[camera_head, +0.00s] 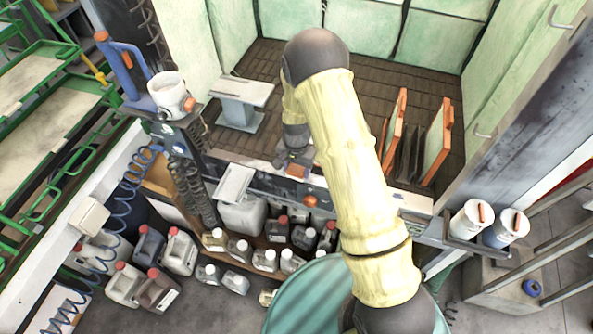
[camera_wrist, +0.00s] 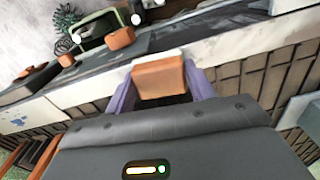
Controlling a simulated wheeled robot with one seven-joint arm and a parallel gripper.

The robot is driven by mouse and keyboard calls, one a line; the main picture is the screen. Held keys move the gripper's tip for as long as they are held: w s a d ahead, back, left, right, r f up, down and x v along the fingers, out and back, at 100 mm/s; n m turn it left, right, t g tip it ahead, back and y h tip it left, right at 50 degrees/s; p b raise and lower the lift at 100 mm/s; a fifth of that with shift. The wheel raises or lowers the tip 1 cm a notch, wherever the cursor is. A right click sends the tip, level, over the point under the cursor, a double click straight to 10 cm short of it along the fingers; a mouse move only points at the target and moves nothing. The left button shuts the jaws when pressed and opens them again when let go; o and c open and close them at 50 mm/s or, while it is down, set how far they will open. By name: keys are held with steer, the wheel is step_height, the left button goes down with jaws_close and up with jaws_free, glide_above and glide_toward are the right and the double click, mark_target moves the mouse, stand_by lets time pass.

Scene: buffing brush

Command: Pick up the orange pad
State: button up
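The orange pad (camera_wrist: 158,78), a small block with a pale strip along its far edge, sits between the two purple fingers of my gripper (camera_wrist: 159,82) in the wrist view. The fingers lie against both of its sides, and the gripper looks shut on it. In the head view my gripper (camera_head: 292,160) is over the pale front ledge of the booth, and a small orange patch shows beside it. My arm hides part of the ledge there. Whether the pad still touches the ledge cannot be told.
A pale stand (camera_head: 241,92) is left of my gripper on the brown slatted floor. Orange-edged boards (camera_head: 437,140) stand at right. A red knob (camera_head: 309,201) is on the front panel. White tubs (camera_head: 471,219) sit at right, and several canisters stand below. The booth floor's middle is open.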

mark_target(296, 168)
steer(key=shift+c, duration=1.1)
step_height(296, 168, up, 10)
steer(key=b, duration=0.3)
